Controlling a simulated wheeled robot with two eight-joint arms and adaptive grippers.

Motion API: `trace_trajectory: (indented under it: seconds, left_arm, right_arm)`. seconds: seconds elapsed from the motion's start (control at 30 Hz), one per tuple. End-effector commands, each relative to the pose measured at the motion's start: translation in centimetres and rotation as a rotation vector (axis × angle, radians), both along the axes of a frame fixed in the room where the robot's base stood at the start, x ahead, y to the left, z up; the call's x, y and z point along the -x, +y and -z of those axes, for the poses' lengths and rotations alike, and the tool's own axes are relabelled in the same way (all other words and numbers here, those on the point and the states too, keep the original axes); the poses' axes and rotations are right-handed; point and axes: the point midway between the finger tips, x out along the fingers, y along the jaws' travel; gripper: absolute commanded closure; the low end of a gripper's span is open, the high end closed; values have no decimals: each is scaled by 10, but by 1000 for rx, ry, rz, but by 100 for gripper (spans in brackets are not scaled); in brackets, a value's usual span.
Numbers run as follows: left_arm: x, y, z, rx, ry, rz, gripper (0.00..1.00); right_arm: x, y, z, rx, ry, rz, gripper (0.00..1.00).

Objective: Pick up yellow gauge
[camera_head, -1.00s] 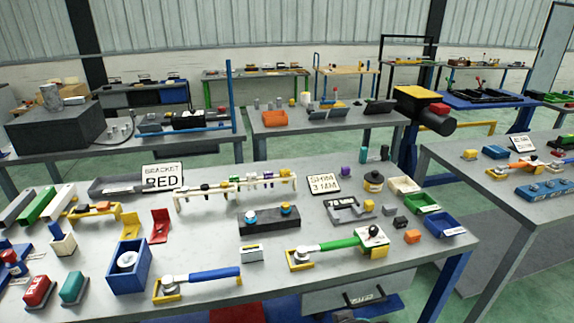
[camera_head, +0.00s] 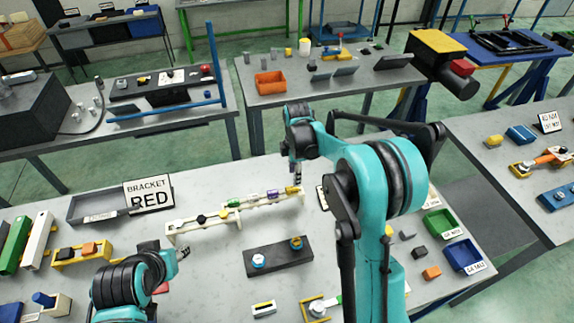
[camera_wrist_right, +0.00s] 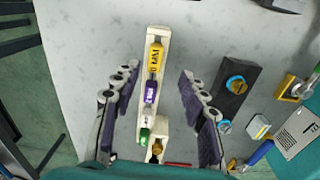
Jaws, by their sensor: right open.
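The yellow gauge (camera_wrist_right: 155,57) lies at the far end of a narrow cream rack (camera_wrist_right: 147,120) in the right wrist view. In the head view the gauge (camera_head: 293,190) is at the right end of the rack (camera_head: 185,236). A purple piece (camera_wrist_right: 150,92) and a green piece (camera_wrist_right: 145,135) sit nearer on the same rack. My right gripper (camera_wrist_right: 159,74) is open and empty, with its fingers spread on either side of the rack, apart from the gauge. In the head view the right gripper (camera_head: 298,174) hangs by the gauge. My left gripper (camera_head: 182,252) is low at the left; its jaws are unclear.
A black block (camera_head: 279,257) with two knobs lies in front of the rack. A grey tray (camera_head: 88,206) and the bracket red sign (camera_head: 149,194) stand left of it. Green (camera_head: 440,224) and blue (camera_head: 464,254) bins sit at the right edge. My right arm hides part of the table.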

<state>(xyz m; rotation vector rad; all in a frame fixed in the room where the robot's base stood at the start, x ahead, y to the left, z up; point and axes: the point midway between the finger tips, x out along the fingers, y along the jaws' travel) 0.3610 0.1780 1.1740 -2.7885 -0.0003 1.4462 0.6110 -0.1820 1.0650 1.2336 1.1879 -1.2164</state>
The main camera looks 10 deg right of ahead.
Motion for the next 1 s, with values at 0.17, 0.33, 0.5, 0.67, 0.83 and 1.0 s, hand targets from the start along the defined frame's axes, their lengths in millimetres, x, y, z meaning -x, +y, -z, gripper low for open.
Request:
trace_trajectory:
  seconds: [0.17, 0.33, 0.5, 0.67, 0.83, 1.0]
  left_arm:
    - [1, 0, -6, 0, 1, 0, 60]
    - [1, 0, -2, 0, 1, 0, 60]
    - [1, 0, 0, 0, 1, 0, 60]
    - [0, 0, 3, 0, 0, 0, 60]
    - [0, 0, 3, 0, 0, 0, 60]
    - [0, 0, 3, 0, 0, 0, 60]
  right_arm:
    - [-6, 0, 11, 0, 22, -58, 57]
    - [-6, 1, 32, 0, 23, -61, 57]
    - [-7, 5, 55, 0, 22, -60, 57]
    - [-7, 6, 78, 0, 21, -59, 57]
    - [-6, 6, 84, 0, 21, -58, 57]
    - [-6, 6, 84, 0, 21, -58, 62]
